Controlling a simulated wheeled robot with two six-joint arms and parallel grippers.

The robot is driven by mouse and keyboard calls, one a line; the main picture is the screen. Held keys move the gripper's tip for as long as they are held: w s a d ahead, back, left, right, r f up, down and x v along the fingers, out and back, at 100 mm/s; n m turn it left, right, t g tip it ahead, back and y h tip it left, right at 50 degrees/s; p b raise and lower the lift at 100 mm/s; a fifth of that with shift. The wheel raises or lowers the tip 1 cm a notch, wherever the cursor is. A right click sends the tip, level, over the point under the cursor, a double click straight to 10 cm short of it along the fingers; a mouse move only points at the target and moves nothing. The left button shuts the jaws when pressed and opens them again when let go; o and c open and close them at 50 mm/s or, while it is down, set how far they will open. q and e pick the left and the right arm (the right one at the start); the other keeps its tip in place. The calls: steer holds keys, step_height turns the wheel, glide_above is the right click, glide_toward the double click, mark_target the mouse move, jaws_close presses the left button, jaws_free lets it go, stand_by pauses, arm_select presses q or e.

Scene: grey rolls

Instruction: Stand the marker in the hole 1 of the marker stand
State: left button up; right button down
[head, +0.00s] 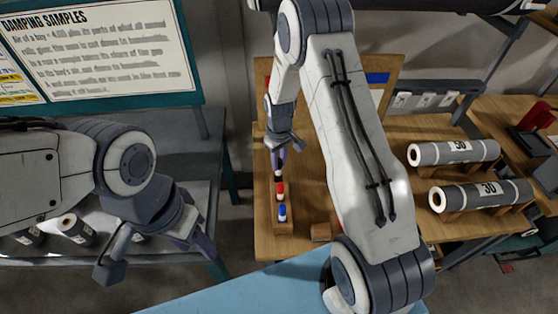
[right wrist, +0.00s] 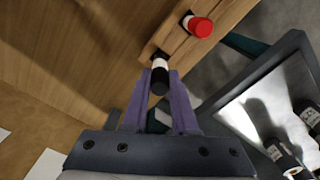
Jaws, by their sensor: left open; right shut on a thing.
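The marker (right wrist: 160,64) has a white body and a black cap; in the right wrist view it is between the purple fingers of my right gripper (right wrist: 160,78), which is shut on it. It lies right at the end of the wooden marker stand (right wrist: 176,41); I cannot tell whether its lower end is inside a hole. My left gripper (head: 190,238) is open and empty, away to the left.
A red-capped marker (right wrist: 201,27) stands in the stand beside the held one, and a blue-capped marker (head: 282,212) stands nearer. A small wooden block (head: 320,232) is to the right. Grey rolls (head: 453,152) lie on the right table; more rolls (head: 75,228) are at left.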

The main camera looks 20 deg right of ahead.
steer(key=shift+f+b, duration=0.85)
steer(key=shift+f, duration=0.45)
steer(key=c, duration=0.6)
jaws_free()
step_height(320, 180, up, 9)
steer(key=shift+r+b, duration=0.1)
steer(key=shift+b, duration=1.05)
steer(key=shift+r, duration=0.7)
